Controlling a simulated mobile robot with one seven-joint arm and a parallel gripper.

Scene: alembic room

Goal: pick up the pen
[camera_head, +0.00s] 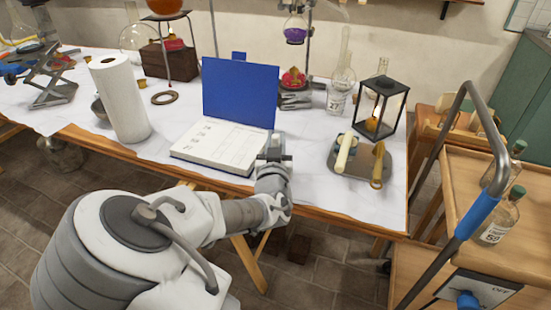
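I cannot make out a pen in this view. It may be hidden behind my gripper or too small to tell. My gripper (274,152) is over the front edge of the table, at the right corner of an open planner (219,146) with an upright blue cover (239,92). The wrist hides the fingertips and what lies between them, so I cannot tell whether they are open or shut, or hold anything.
The white-covered table (309,190) has a paper towel roll (120,98) at left. At right are a grey tray (362,165) with a pale cylinder and a yellow tool, and a black lantern (381,105). Glassware stands behind. A wooden cart (520,235) with a metal handle is at right.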

